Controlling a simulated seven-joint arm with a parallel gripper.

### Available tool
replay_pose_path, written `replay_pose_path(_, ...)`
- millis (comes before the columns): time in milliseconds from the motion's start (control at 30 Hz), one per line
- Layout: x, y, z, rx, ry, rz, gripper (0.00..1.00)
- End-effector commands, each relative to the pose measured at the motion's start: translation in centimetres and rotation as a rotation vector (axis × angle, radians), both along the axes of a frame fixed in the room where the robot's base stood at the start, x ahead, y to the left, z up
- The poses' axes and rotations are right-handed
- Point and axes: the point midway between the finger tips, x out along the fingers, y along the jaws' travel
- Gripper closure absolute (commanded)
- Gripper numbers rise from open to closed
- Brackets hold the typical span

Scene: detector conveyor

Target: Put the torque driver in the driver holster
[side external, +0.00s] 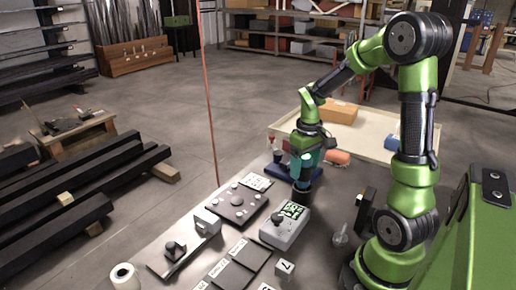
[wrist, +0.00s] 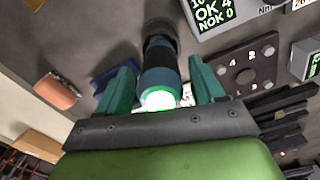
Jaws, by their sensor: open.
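The torque driver (wrist: 160,72), a blue and black cylinder with a glowing pale green end, stands between my fingers in the wrist view. Its far end meets a dark round cup (wrist: 160,27), which looks like the driver holster; I cannot tell how deep it sits. In the side view a dark cylinder (side external: 301,193) shows below my fingers; the driver and cup are hard to separate there. My gripper (wrist: 163,82) is open around the driver, with a gap at each teal finger. My gripper also shows in the side view (side external: 304,158), pointing down.
A grey box with a green display (side external: 286,225) and a dark plate with round knobs (side external: 238,204) lie close by. A dark blue tray (wrist: 106,76) and an orange cylinder (side external: 337,157) are on the other side. A large pale tray (side external: 375,148) is behind.

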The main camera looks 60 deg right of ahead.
Motion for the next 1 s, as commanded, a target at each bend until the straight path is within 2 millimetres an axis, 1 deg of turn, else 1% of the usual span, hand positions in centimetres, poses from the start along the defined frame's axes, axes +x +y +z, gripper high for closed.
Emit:
replay_pose_path(33, 0.1, 0.0, 1.2, -0.003, -0.007, -0.001, 0.32)
replay_pose_path(100, 0.1, 0.0, 2.8, -0.004, -0.007, 0.001, 0.32)
replay_pose_path(300, 0.0, 0.0, 6.9, -0.004, -0.005, 0.0, 0.32)
replay_pose_path(400, 0.0, 0.0, 8.3, -0.002, -0.003, -0.001, 0.32)
replay_pose_path(567, 0.0, 0.4, 9.7, -0.002, -0.01, 0.002, 0.32)
replay_pose_path(667, 0.2, 2.5, 10.6, -0.009, -0.063, 0.008, 0.32)
replay_pose_path(767, 0.1, 6.6, 11.8, -0.01, -0.174, 0.015, 0.32)
replay_pose_path(800, -0.1, 8.6, 12.3, -0.004, -0.229, 0.016, 0.32)
replay_pose_path(833, -0.3, 10.0, 12.6, 0.003, -0.271, 0.014, 0.32)
replay_pose_path(900, -1.1, 13.2, 13.2, 0.032, -0.365, 0.008, 0.32)
replay_pose_path(1000, -2.4, 16.8, 13.6, 0.087, -0.479, -0.004, 0.32)
